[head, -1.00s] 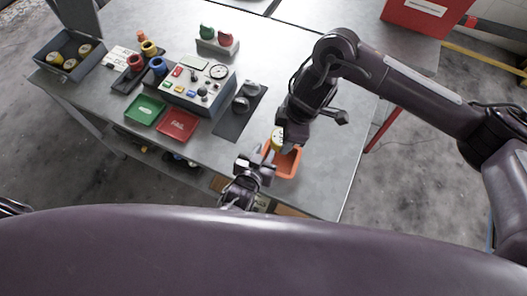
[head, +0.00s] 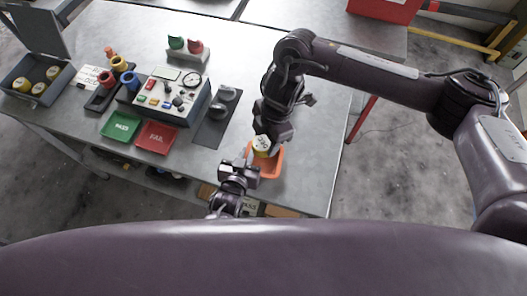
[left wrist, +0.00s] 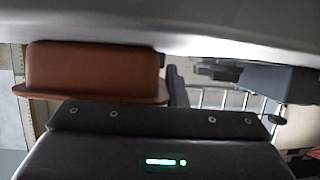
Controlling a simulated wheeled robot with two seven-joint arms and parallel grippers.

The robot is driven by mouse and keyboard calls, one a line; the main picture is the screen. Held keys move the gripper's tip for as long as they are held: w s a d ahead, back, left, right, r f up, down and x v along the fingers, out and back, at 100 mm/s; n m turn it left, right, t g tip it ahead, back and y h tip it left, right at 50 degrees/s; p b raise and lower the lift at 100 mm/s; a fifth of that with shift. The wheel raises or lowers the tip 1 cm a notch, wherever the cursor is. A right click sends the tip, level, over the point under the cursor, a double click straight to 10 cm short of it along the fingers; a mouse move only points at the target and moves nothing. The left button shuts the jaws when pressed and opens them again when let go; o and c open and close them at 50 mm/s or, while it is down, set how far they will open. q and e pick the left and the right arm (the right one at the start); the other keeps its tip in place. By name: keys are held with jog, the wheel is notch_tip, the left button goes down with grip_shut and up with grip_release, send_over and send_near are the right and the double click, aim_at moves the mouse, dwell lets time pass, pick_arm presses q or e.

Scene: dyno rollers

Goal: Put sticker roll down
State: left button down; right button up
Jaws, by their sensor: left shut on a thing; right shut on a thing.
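My right gripper (head: 268,137) is shut on a yellow roll with a pale, marked face (head: 262,147). It holds the roll over or just at the far left edge of the orange tray (head: 277,163). My left gripper (head: 246,166) is close by, left of the tray. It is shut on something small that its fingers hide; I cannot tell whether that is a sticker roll. Red (head: 105,80), yellow (head: 119,64) and blue (head: 130,81) rolls stand on a dark holder at the left. The left wrist view shows an orange-brown tray (left wrist: 90,68) but no fingertips.
A control box with a gauge (head: 165,98) stands mid-table. Green (head: 121,125) and red (head: 156,137) trays lie before it, a dark mat (head: 213,128) right of it. An open grey case (head: 20,95) holds yellow rolls. The table right of the arms is clear.

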pick_arm(q)
jog(key=shift+f, duration=0.1)
pick_arm(e)
notch_tip(320, 180, down, 9)
jog(key=shift+f, duration=0.1)
jog(key=shift+f, duration=0.1)
jog(key=o, duration=0.9)
jog(key=r, duration=0.4)
jog(key=d+r, duration=0.1)
jog(key=r, duration=0.3)
jog(key=w+d+r, duration=0.1)
jog(key=r, duration=0.3)
jog(key=shift+d, duration=0.1)
pick_arm(q)
jog(key=c, duration=1.4)
grip_release()
